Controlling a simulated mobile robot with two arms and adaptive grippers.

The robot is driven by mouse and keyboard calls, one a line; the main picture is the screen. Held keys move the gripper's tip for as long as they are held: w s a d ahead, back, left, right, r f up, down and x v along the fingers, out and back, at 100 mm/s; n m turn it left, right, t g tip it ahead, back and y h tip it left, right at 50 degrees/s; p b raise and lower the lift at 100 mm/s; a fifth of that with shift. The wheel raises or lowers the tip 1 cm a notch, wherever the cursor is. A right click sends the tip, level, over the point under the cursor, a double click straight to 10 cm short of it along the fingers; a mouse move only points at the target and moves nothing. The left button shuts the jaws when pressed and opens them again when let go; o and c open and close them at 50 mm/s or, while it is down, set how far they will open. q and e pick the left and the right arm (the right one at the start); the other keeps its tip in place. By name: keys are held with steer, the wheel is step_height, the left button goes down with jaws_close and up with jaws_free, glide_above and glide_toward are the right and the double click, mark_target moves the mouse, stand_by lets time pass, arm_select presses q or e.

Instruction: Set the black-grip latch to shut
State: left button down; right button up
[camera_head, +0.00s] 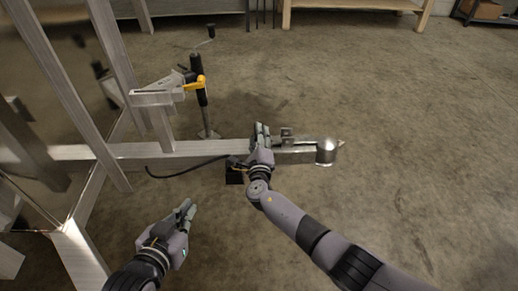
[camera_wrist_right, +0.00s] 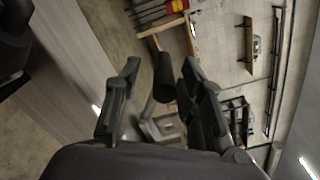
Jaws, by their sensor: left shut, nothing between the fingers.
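The silver coupler (camera_head: 326,150) is at the right end of the trailer's drawbar in the head view. Metal latch parts (camera_head: 287,137) show on top of the bar, just right of my right gripper (camera_head: 261,132). In the right wrist view a black cylindrical grip (camera_wrist_right: 165,77) shows between the two spread fingers of my right gripper (camera_wrist_right: 160,82); I cannot tell whether they touch it. In the head view that grip is hidden or too small to make out. My left gripper (camera_head: 190,208) is shut and empty, low over the floor in front of the drawbar.
A black cable (camera_head: 180,170) hangs in front of the bar. Aluminium frame rails fill the left side. The concrete floor (camera_head: 430,130) at right is clear.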

steer(key=s, duration=1.1)
steer(key=shift+s+d, duration=0.25)
steer(key=shift+d, duration=0.05)
steer(key=shift+d+f, duration=0.1)
steer(key=shift+f, duration=0.05)
